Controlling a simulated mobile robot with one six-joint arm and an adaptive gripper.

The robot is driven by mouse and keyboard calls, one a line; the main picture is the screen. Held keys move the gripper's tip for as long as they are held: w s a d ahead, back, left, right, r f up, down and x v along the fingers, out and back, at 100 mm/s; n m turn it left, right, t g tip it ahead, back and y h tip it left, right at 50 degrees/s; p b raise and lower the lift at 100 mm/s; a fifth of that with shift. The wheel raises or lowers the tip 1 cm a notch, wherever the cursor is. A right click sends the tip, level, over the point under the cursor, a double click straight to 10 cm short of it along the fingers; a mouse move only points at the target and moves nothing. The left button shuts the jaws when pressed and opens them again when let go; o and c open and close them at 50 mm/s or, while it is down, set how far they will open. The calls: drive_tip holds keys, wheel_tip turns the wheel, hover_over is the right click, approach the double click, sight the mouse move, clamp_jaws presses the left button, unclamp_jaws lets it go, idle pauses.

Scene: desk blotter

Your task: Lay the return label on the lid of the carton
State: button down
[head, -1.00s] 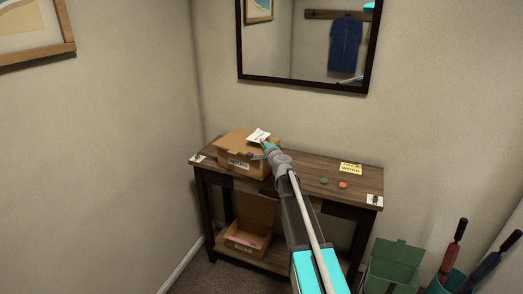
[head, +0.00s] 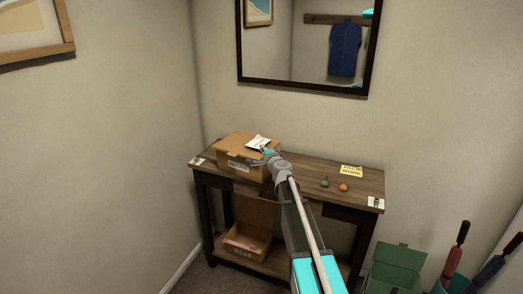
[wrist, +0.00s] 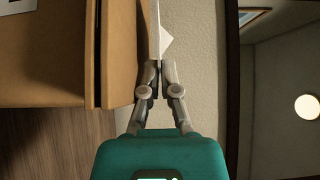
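The carton (head: 262,170) is a closed brown box with a printed front label, standing at the left of the table. Its side fills the left of the wrist view (wrist: 50,55). The return label (head: 257,141) is a small white sheet at the carton's lid, near the back right. My gripper (head: 267,152) is at the lid's right part. In the wrist view my gripper (wrist: 158,68) is shut on the label (wrist: 167,41), which appears nearly edge-on beside the carton. Whether the label touches the lid cannot be told.
The dark wooden table (head: 310,172) holds a green object (head: 324,183), an orange object (head: 343,187) and a yellow note (head: 351,171) on the right. An open box (head: 245,245) sits on the lower shelf. A mirror (head: 308,85) hangs behind.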

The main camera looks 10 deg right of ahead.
drive_tip(key=shift+f, duration=0.1)
drive_tip(key=c, duration=1.1)
unclamp_jaws()
drive_tip(key=shift+r, duration=0.25)
drive_tip(key=shift+r+p, duration=0.4)
drive_tip(key=shift+p, duration=0.25)
drive_tip(key=s, duration=0.4)
drive_tip(key=s+d, duration=0.1)
drive_tip(key=s, duration=0.7)
drive_tip(key=shift+d, duration=0.3)
drive_tip(key=shift+a+f, duration=0.1)
